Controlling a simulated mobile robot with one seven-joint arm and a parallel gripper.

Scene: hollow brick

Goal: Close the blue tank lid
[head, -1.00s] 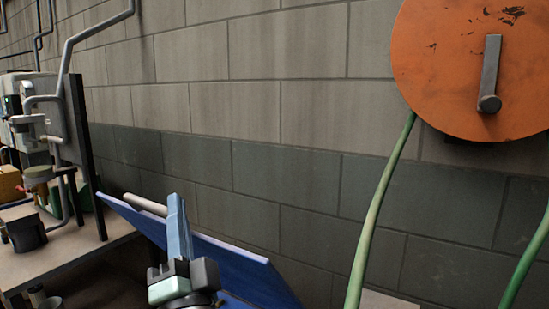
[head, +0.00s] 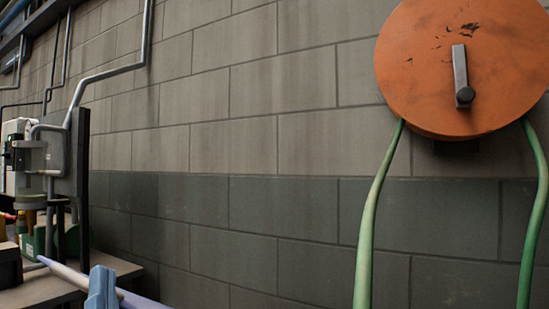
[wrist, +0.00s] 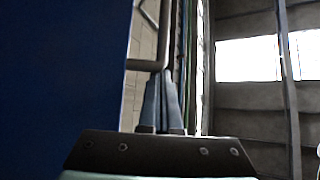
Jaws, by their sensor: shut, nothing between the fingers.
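The blue tank lid (head: 146,302) shows only as a thin strip of its edge at the bottom of the head view. The rest of it and the tank are out of frame there. In the wrist view a large dark blue panel (wrist: 60,75), seemingly the lid, fills the left side, close to my fingers. My gripper (head: 102,280) shows in the head view only as blue-grey fingers at the bottom edge, in front of the lid's edge. In the wrist view my gripper (wrist: 163,85) has its fingers together and empty, just right of the panel. Contact with it cannot be told.
An orange hose reel (head: 455,65) hangs on the block wall (head: 270,140) at right, with a green hose (head: 372,230) hanging down. A bench (head: 40,288) with equipment and pipes stands at left. Wall space between is clear.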

